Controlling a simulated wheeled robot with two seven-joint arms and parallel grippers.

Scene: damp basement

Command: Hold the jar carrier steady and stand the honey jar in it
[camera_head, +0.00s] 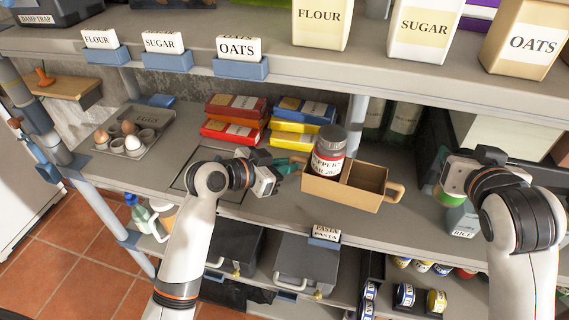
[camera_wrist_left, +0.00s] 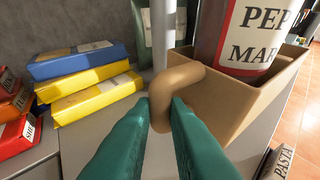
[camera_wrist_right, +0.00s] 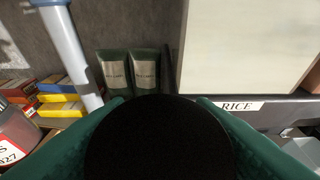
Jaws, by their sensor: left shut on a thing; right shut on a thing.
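The jar carrier (camera_head: 341,198) is a tan box with a handle at each end. It stands on the shelf. A jar labelled PEPPER (camera_head: 327,153) with a grey lid stands upright in its left compartment; the right compartment (camera_head: 367,178) is empty. My left gripper (camera_head: 289,168) is shut on the carrier's left handle, which shows between the green fingers in the left wrist view (camera_wrist_left: 168,92). My right gripper (camera_wrist_right: 160,110) is shut on a round thing with a black top (camera_wrist_right: 158,140), right of the carrier. Its label is hidden, so I cannot tell whether it is the honey jar.
Red, yellow and blue boxes (camera_head: 300,122) lie stacked behind the carrier. An egg tray (camera_head: 128,138) is at the left. A bin labelled RICE (camera_head: 461,222) is below my right gripper. The upper shelf (camera_head: 250,50) with FLOUR, SUGAR and OATS containers overhangs the back.

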